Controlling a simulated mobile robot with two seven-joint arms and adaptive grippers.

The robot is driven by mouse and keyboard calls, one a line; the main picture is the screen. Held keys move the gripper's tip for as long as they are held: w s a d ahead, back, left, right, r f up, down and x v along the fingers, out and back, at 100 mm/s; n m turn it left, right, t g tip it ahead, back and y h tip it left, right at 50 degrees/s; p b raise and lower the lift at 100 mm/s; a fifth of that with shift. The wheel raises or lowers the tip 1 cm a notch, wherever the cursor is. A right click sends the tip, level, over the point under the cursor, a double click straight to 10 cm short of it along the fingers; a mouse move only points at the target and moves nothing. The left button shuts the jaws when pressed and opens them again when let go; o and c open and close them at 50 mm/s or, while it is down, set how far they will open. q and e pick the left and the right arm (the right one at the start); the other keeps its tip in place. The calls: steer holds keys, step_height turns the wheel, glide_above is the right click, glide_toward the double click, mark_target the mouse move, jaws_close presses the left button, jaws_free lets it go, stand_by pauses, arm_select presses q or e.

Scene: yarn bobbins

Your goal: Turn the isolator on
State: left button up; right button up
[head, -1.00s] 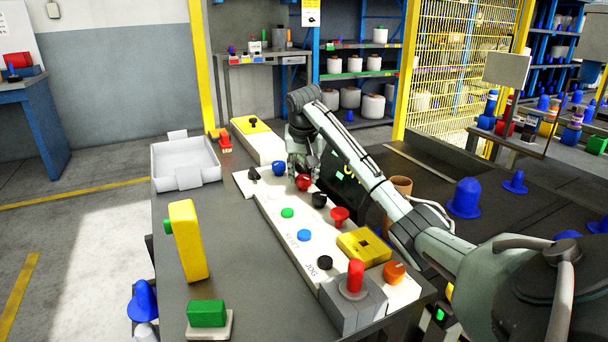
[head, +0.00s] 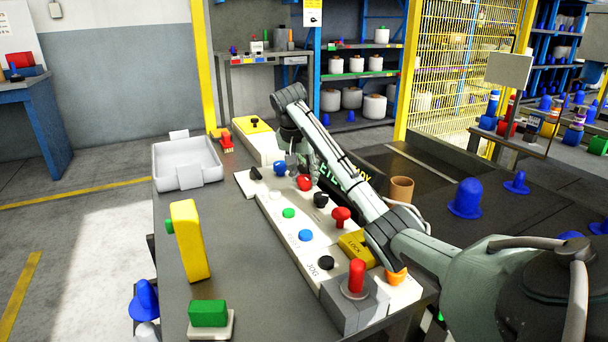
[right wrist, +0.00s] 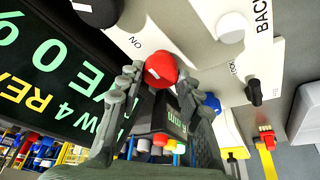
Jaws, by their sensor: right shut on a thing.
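A red knob (head: 304,183) sits on the long white control panel (head: 268,210), toward its far end. My right gripper (head: 300,164) reaches down to it from above. In the right wrist view the red knob (right wrist: 160,70) lies between the fingertips of my right gripper (right wrist: 158,76), which are shut on it. The panel beside it carries the letters "ON", upside down in that view. The knob's pointing direction is partly hidden by the fingers. My left gripper does not show.
Close to the red knob are a blue knob (head: 280,168) and a black knob (head: 320,200). A red mushroom button (head: 341,214) stands nearer. A dark display (right wrist: 50,80) with green and yellow text stands beside the panel. A white tray (head: 160,182) lies at left.

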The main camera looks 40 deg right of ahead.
steer(key=o, duration=1.2)
steer(key=shift+c, duration=0.2)
steer(key=shift+r, duration=0.1)
steer(key=v, duration=1.2)
